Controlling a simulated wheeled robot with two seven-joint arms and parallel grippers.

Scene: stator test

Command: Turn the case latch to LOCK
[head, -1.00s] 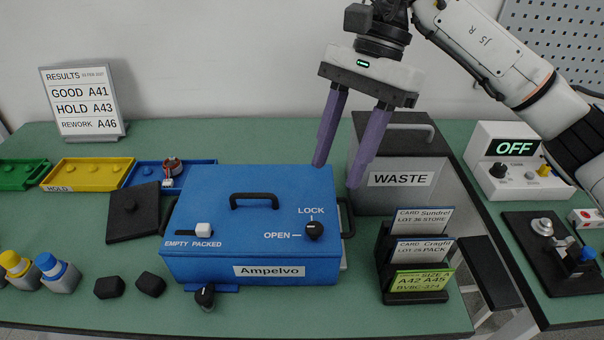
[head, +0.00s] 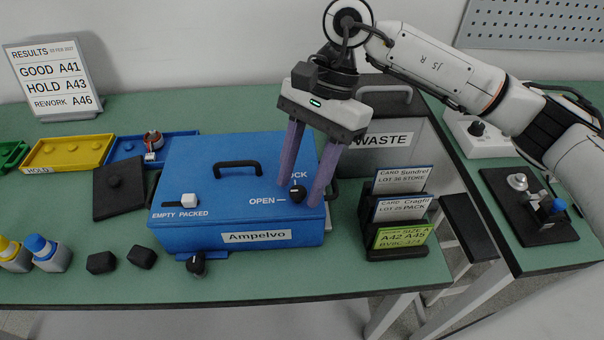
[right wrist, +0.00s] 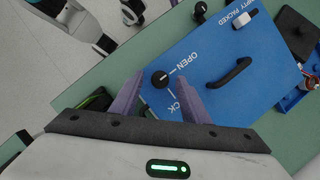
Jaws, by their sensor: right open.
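The blue Ampelvo case (head: 215,205) stands shut on the green bench. Its black latch knob (head: 297,193) is at the right of the lid, with OPEN to its left and LOCK above. The knob also shows in the right wrist view (right wrist: 160,79), where its pointer appears to face OPEN. My right gripper (head: 300,195) is open, with purple fingers pointing down on either side of the knob. In the right wrist view its fingertips (right wrist: 158,80) flank the knob with gaps. I cannot tell how far down the fingers reach. One finger partly hides LOCK.
A lid handle (head: 237,166) and a white EMPTY/PACKED slider (head: 189,200) are on the case. The card rack (head: 395,250) and grey WASTE bin (head: 385,160) stand close on the right. A black knob (head: 196,265) is at the case's front.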

